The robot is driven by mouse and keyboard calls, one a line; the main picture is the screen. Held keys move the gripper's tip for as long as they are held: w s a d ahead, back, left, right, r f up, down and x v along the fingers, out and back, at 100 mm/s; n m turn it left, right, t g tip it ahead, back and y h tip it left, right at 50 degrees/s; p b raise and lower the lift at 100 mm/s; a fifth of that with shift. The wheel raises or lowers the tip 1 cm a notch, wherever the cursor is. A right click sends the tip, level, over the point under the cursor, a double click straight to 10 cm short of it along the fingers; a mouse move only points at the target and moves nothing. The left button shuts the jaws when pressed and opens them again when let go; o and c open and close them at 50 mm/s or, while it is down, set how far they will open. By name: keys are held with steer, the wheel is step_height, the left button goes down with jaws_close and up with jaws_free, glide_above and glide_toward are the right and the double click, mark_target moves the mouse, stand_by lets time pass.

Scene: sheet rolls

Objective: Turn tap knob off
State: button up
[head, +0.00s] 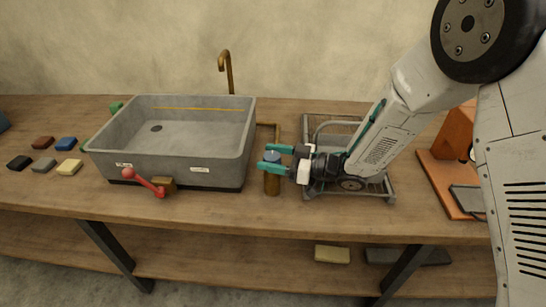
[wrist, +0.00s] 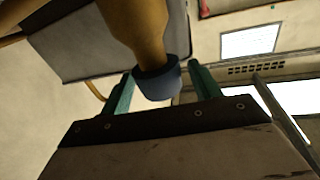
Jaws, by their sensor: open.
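A brass-coloured upright piece with a blue cap (head: 272,184) stands at the right front corner of the grey sink (head: 200,152). A red lever with a ball end (head: 147,184) sits on a brass block at the sink's front. I cannot tell for sure which of these is the tap knob. My gripper (head: 266,157) is open, its teal fingers on either side of the blue cap. In the wrist view the blue cap (wrist: 158,82) and brass body lie between the spread fingers; contact cannot be told. A brass spout (head: 226,70) rises behind the sink.
A grey metal rack (head: 385,185) lies under my wrist. An orange stand (head: 450,180) is on the right. Several coloured blocks (head: 69,167) lie left of the sink. The wooden bench (head: 240,214) is clear along its front edge.

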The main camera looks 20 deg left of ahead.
steer(key=d, duration=0.7)
steer(key=shift+w+d, duration=0.25)
steer(key=shift+d, duration=0.15)
steer(key=shift+d, duration=0.1)
